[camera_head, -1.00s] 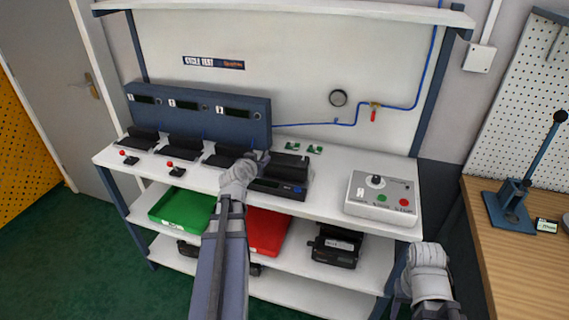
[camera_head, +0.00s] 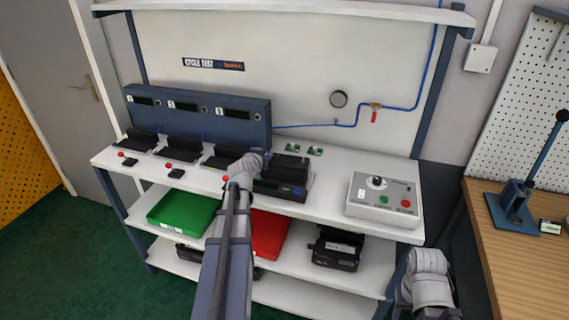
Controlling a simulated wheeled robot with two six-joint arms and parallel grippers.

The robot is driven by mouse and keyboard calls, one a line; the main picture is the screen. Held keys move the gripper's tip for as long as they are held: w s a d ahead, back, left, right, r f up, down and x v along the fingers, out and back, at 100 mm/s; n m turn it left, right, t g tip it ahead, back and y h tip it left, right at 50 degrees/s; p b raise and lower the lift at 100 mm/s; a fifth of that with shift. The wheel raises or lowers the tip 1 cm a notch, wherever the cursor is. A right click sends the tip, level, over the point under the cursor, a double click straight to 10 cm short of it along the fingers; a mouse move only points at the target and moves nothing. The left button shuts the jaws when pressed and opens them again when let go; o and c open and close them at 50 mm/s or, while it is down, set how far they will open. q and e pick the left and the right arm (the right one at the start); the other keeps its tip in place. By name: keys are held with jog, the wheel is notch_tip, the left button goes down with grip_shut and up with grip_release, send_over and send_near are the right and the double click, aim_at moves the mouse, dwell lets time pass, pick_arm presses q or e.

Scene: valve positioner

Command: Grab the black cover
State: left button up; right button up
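A black cover-like block (camera_head: 289,168) sits on top of a dark unit with a small display (camera_head: 280,190) on the bench, right of the middle; I cannot tell for sure whether this is the black cover. My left gripper (camera_head: 257,158) is at the left edge of this unit. My own wrist hides its fingers, so I cannot see whether they are open or touch anything. My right wrist (camera_head: 430,275) is low at the bottom right, in front of the bench; its fingers do not show clearly.
A grey control box (camera_head: 383,200) stands on the bench's right end. Three black stations (camera_head: 180,149) line the left, with small red-knobbed parts before them. A green tray (camera_head: 183,212), a red tray (camera_head: 268,235) and a black device (camera_head: 337,248) are on the shelf below.

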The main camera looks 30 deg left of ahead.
pick_arm(q)
grip_shut()
dwell(1.1)
